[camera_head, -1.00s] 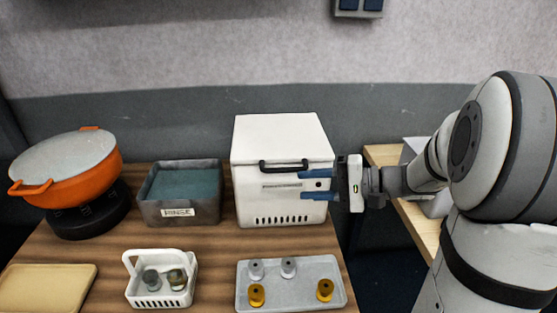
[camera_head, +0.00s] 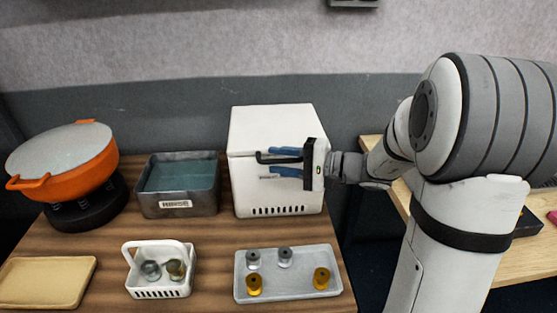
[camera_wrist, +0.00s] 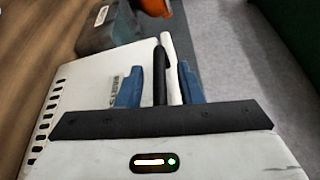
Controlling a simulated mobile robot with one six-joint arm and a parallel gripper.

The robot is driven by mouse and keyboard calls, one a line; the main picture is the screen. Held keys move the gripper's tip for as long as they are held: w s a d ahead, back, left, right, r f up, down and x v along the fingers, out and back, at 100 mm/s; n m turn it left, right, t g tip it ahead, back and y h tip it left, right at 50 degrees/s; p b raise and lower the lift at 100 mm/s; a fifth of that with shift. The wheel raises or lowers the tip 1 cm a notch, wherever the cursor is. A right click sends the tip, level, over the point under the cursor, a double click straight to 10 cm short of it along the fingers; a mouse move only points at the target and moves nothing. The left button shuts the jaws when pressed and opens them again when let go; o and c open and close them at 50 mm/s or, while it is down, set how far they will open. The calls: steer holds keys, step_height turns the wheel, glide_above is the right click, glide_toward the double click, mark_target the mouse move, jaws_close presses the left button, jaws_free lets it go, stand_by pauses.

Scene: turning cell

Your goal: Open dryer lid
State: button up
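The dryer is a white box (camera_head: 243,190) with a vented front. Its white lid (camera_head: 270,125) is closed, with a dark bar handle (camera_head: 262,158) at the front. My gripper (camera_head: 287,161) is at the lid's front, its blue fingers pointing left, one above and one below the handle. In the wrist view, the handle (camera_wrist: 160,72) runs between the open fingers of my gripper (camera_wrist: 160,88), with a gap visible on either side. The handle's right part is partly hidden by my gripper in the head view.
Left of the dryer stands a grey rinse tub (camera_head: 180,203), then an orange pot (camera_head: 75,175). In front are a grey tray (camera_head: 290,288) with several small parts, a white basket (camera_head: 160,287) and a beige tray (camera_head: 45,282). A wall stands behind the table.

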jaws_close()
stand_by(0.3)
